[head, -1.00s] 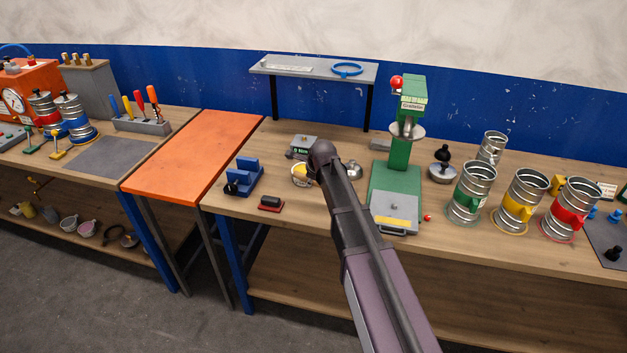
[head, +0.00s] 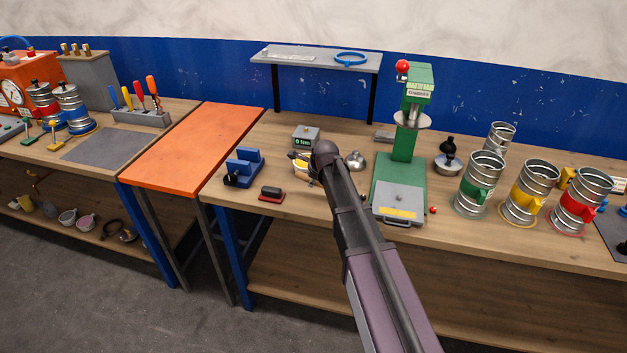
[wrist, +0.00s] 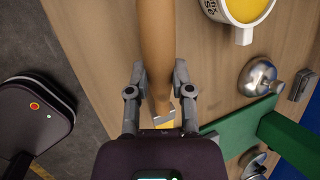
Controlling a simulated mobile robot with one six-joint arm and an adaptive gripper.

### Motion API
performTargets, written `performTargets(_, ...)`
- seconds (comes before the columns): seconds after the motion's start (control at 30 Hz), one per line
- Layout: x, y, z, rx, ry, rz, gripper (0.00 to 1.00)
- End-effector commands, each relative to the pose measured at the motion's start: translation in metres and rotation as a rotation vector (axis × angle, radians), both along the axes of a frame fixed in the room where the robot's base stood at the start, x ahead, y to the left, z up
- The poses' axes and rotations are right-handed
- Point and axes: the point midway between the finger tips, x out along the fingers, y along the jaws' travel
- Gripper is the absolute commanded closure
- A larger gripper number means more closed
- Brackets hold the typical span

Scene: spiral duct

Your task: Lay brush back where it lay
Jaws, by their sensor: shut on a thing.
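The brush (wrist: 155,50) shows in the wrist view as a thick tan wooden handle, with a pale metal band at its lower end. My gripper (wrist: 160,78) is shut on it, one finger on each side. The handle runs out of the top of the picture, over the wooden bench top. The bristles cannot be made out clearly. In the head view my forearm hides most of the gripper and brush. A white cup with yellow contents (wrist: 240,12) stands to the right of the brush; it is partly hidden in the head view (head: 301,171).
A green press (head: 403,150) stands right of my arm, with a silver lidded piece (head: 355,161) beside it. A blue holder (head: 244,168) and a red-based block (head: 271,194) lie left. Several metal duct cans stand right. The orange table (head: 195,148) is bare.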

Motion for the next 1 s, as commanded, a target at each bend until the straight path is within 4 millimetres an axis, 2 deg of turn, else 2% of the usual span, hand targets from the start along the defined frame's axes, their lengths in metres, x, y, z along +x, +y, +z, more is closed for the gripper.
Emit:
performTargets(0.03, 0.0, 0.001, -0.007, 0.0, 0.0, 0.001, 1.0)
performTargets(0.3, 0.0, 0.001, -0.019, 0.0, 0.0, 0.001, 1.0)
performTargets(0.77, 0.0, 0.001, -0.021, 0.0, 0.0, 0.001, 1.0)
performTargets(0.8, 0.0, 0.001, -0.021, 0.0, 0.0, 0.001, 0.68)
performTargets(0.9, 0.0, 0.001, -0.021, 0.0, 0.0, 0.001, 0.38)
performTargets(0.93, 0.0, 0.001, -0.021, 0.0, 0.0, 0.001, 0.31)
performTargets(1.0, 0.0, 0.001, -0.021, 0.0, 0.0, 0.001, 0.31)
